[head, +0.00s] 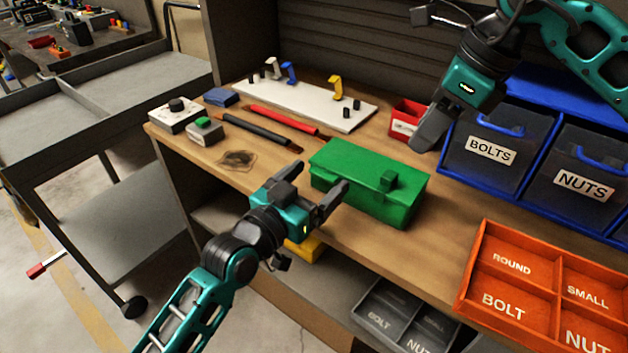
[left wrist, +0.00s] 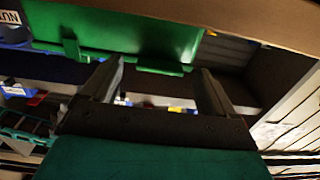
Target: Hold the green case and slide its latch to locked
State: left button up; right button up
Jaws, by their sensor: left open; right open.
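In the left wrist view the case (left wrist: 120,30) fills the top, beyond the open fingers of the left gripper (left wrist: 160,85). My right gripper (head: 428,130) is open and empty, above and behind the case, in front of the blue bins. The latch's markings are too small to read.
An orange sorting tray (head: 470,265) sits right of the case, and blue bins (head: 450,160) stand behind. A red bin (head: 400,120), a white board with hooks (head: 300,102), and red and black tools (head: 285,118) lie behind and left. A grey tray (head: 362,310) is below the bench.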

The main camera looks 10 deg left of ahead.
pick_arm(q)
jog(key=c, duration=1.3)
jog(key=shift+c, duration=0.4)
pick_arm(e)
jog(key=shift+c, duration=0.4)
jog(key=shift+s+d, duration=0.15)
jog(key=shift+d, duration=0.15)
jog(key=shift+c, duration=0.8)
jog(key=shift+m+t, duration=0.4)
jog(key=shift+m, duration=0.4)
jog(key=s+d, duration=0.2)
jog(key=d, duration=0.1)
jog(key=s+d+r, duration=0.1)
jog(key=d, duration=0.1)
jog(key=shift+s+d+r, duration=0.1)
jog(key=shift+s+d, duration=0.15)
jog(key=shift+s, duration=0.05)
grip_shut()
